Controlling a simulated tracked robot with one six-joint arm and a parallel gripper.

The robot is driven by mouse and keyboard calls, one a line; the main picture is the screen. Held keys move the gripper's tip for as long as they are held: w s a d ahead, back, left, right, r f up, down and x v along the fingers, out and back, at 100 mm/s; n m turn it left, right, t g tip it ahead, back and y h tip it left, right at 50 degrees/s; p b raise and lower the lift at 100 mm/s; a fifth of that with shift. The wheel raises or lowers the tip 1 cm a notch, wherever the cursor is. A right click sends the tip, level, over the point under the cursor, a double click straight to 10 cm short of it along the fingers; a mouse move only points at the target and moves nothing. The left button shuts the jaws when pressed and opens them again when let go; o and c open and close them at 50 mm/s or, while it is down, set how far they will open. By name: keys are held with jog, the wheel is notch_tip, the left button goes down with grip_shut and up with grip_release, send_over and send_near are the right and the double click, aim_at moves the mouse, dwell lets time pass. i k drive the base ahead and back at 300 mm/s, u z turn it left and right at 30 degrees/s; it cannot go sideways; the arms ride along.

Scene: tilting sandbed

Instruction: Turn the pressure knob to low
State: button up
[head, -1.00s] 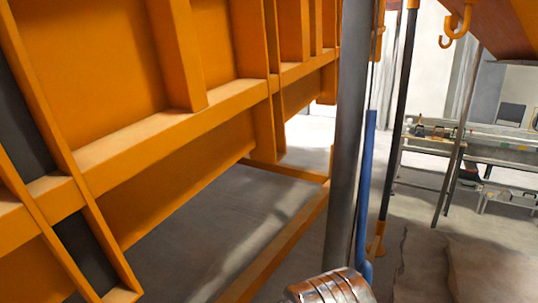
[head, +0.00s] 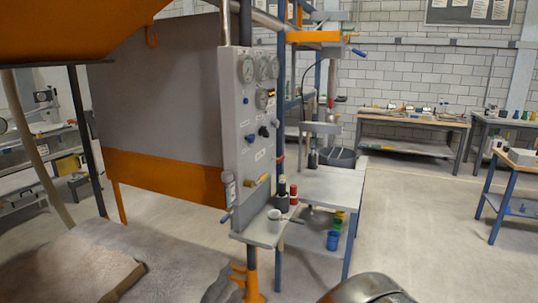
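A grey upright control panel (head: 232,125) stands near the middle of the head view. Several round gauges (head: 246,69) sit at its top. Below them are small knobs: a blue knob (head: 250,137), a black knob (head: 263,131) and another dark knob (head: 276,123). I cannot tell which is the pressure knob, and its setting and labels are too small to read. A rounded metal part at the bottom edge seems to be mine. My gripper is not visible, and nothing of mine touches the panel.
A grey table (head: 335,188) stands behind. The sandbed (head: 60,270) lies at lower left. Workbenches (head: 412,121) line the back; open floor (head: 410,220) lies to the right.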

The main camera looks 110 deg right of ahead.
aim_at(251, 137)
jog(key=z, duration=4.3)
